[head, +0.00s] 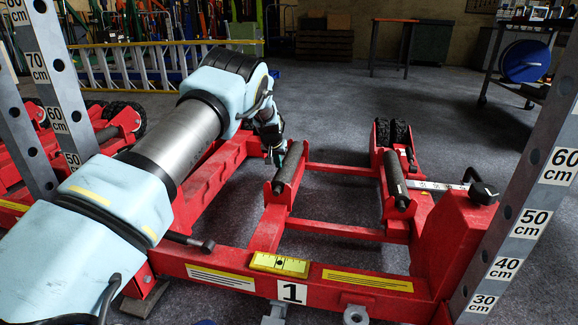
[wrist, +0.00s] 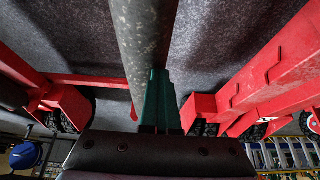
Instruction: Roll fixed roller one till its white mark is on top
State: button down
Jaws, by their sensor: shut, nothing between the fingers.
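A dark grey roller (head: 289,168) lies in the left red cradle of the frame labelled 1 (head: 292,292). In the wrist view the roller (wrist: 145,35) is a scuffed grey cylinder running away from me. My gripper (head: 277,157) is at the left side of this roller, near its far half. Its teal fingers (wrist: 158,75) are closed together with nothing between them, and they overlap the roller's edge. I cannot tell whether they touch it. No white mark shows clearly on this roller. A second dark roller (head: 394,178) lies in the right cradle.
Red frame bars (head: 333,229) surround the rollers, with open floor between. A grey post with cm labels (head: 530,205) stands at the right, and another (head: 55,105) at the left. A black knob (head: 483,192) sits on the right block. A yellow plate (head: 280,264) is on the front bar.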

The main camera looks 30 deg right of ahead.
jog(key=shift+s+d+f+p, duration=0.3)
jog(key=shift+s+p, duration=0.05)
jog(key=shift+s, duration=0.25)
jog(key=shift+w+a+r, duration=0.2)
jog(key=shift+w+a, duration=0.05)
jog(key=shift+f, duration=0.1)
jog(key=shift+d, duration=0.15)
dwell(0.4)
jog(key=shift+r+p, duration=0.45)
jog(key=shift+w+r+p, duration=0.15)
jog(key=shift+r+p, duration=1.4)
jog(key=shift+r, duration=0.85)
